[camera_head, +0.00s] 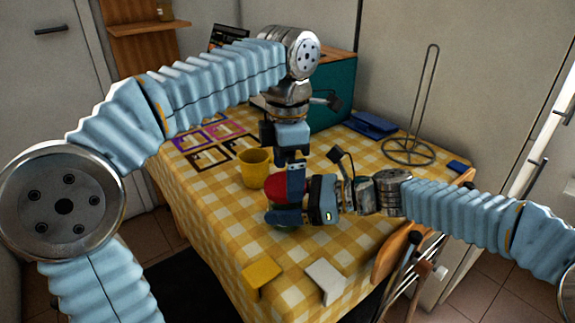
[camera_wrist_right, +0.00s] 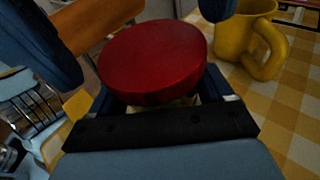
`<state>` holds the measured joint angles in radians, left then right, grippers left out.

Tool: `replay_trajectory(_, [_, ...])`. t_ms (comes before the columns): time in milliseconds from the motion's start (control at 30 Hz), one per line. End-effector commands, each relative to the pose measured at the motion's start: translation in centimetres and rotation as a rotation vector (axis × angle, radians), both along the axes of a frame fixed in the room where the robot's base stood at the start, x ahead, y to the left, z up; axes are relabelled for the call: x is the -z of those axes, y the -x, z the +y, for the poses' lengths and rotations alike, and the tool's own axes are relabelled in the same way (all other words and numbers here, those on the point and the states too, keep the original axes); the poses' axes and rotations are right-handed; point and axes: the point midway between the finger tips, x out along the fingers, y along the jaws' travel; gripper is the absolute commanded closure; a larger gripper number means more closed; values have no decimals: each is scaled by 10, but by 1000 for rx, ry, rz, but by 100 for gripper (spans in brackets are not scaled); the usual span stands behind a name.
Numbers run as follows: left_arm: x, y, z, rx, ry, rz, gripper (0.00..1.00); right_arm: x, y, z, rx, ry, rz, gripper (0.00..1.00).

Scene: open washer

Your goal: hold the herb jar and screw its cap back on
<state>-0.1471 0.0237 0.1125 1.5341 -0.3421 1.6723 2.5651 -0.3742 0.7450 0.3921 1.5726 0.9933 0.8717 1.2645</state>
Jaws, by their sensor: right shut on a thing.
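The red cap (camera_head: 274,187) sits at the top of the herb jar, just above my right gripper (camera_head: 288,214). In the right wrist view the cap (camera_wrist_right: 153,62) is large, with a thin pale strip of the jar (camera_wrist_right: 165,101) below it. I cannot tell how tightly it sits. My right gripper is shut on the jar, low over the table's front part. Most of the jar is hidden by the fingers; a green bit (camera_head: 284,230) shows beneath. My left gripper (camera_head: 295,180) points down at the cap, its fingers apart on either side in the wrist view.
A yellow mug (camera_head: 254,168) stands close behind left of the grippers. Yellow (camera_head: 262,274) and white (camera_head: 325,280) blocks lie near the front edge. A wire stand (camera_head: 408,150), blue tray (camera_head: 371,124) and teal box (camera_head: 331,100) are at the back. Framed cards (camera_head: 210,157) lie left.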

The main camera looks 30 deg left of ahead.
Motion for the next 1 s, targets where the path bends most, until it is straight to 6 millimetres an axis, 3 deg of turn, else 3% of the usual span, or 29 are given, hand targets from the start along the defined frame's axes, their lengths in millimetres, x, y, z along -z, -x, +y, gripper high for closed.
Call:
replay_trajectory(267, [14,0,0,0,1,-1,0,-1,0,0,0,-1,-1,56])
replay_trajectory(867, [14,2,2,1,1,-1,0,-1,0,0,0,-1,-1,56])
replay_trajectory(1000, [14,2,2,1,1,-1,18,-1,0,0,0,-1,-1,56])
